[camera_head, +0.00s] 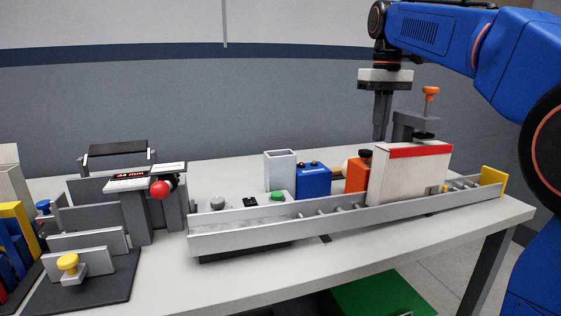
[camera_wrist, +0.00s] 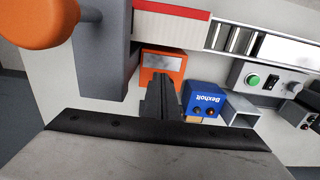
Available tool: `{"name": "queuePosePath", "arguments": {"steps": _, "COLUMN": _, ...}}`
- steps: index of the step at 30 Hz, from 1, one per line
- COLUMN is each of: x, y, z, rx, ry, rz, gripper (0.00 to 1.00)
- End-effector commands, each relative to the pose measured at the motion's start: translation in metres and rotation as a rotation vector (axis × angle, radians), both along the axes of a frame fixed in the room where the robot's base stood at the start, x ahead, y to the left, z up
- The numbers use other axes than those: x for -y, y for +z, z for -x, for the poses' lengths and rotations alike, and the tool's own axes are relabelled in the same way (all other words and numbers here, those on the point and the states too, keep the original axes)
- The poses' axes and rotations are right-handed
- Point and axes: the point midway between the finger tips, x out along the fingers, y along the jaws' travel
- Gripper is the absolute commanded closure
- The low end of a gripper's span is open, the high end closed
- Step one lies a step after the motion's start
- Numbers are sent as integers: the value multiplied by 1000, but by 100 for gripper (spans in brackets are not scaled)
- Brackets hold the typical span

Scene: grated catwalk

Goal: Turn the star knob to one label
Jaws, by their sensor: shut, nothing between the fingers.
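A control box (camera_head: 245,210) stands on the table behind the grey rail, with a green button (camera_head: 278,197), a black switch (camera_head: 250,202) and a round grey knob (camera_head: 217,203). The knob also shows at the right of the wrist view (camera_wrist: 296,87). It may be the star knob; its shape and any labels are too small to tell. My gripper (camera_head: 381,138) points down behind the white block, right of and well apart from the box. In the wrist view its fingers (camera_wrist: 162,80) are shut and empty, beside an orange box (camera_wrist: 160,64).
A white block with a red stripe (camera_head: 412,175) and an orange-knobbed clamp (camera_head: 415,123) stand close to my gripper. A blue box (camera_head: 313,181) and a grey open tube (camera_head: 281,170) lie between gripper and control box. The rail (camera_head: 300,225) runs along the front.

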Motion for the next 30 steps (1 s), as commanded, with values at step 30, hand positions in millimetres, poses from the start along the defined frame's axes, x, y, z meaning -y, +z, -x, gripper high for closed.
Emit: {"name": "queuePosePath", "arguments": {"steps": 30, "x": 0, "y": -44, "z": 0, "rx": 0, "ry": 0, "rz": 0, "gripper": 100}}
